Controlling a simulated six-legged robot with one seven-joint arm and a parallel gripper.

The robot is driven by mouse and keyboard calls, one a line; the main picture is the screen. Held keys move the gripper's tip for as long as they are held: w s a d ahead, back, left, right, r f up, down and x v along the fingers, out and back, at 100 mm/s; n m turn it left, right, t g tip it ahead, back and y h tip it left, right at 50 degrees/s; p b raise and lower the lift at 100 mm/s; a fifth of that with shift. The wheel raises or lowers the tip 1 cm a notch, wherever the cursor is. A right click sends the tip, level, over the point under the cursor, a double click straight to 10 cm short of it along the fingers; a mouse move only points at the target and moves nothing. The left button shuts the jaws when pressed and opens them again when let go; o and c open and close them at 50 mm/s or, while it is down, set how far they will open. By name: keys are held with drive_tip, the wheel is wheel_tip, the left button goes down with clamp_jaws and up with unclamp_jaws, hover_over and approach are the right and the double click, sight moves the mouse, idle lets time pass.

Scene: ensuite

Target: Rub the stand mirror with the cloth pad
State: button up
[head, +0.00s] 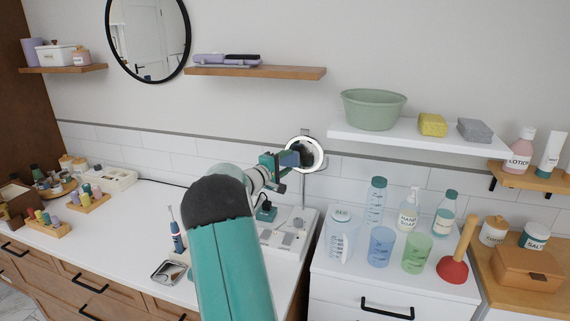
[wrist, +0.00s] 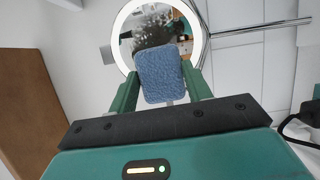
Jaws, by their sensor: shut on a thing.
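The stand mirror (head: 317,153) is a small round mirror with a bright white ring, upright above the counter near the wall. It also shows in the wrist view (wrist: 197,22), at the top, with dark smudges on its glass. My gripper (head: 290,160) is in front of it. In the wrist view, my gripper (wrist: 163,90) is shut on the blue cloth pad (wrist: 160,72). The pad covers the lower middle of the mirror in that view. I cannot tell whether the pad touches the glass. In the head view, my arm and gripper hide part of the mirror.
A white tray (head: 300,240) with small items stands below the mirror. A toothbrush (head: 176,230) and a metal dish (head: 169,272) are left of my arm. Bottles, cups and a red plunger (head: 453,270) crowd the right cabinet top. A shelf (head: 400,138) holds a green basin (head: 373,109).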

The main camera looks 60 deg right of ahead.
drive_tip(key=shift+w+d, duration=0.1)
drive_tip(key=shift+d, duration=0.85)
drive_tip(key=shift+s+d, duration=0.2)
drive_tip(key=shift+s, duration=1.9)
drive_tip(key=shift+s+d, duration=0.25)
drive_tip(key=shift+s, duration=0.75)
drive_tip(key=shift+s+d, duration=0.2)
drive_tip(key=shift+s, duration=0.75)
drive_tip(key=shift+w, duration=0.1)
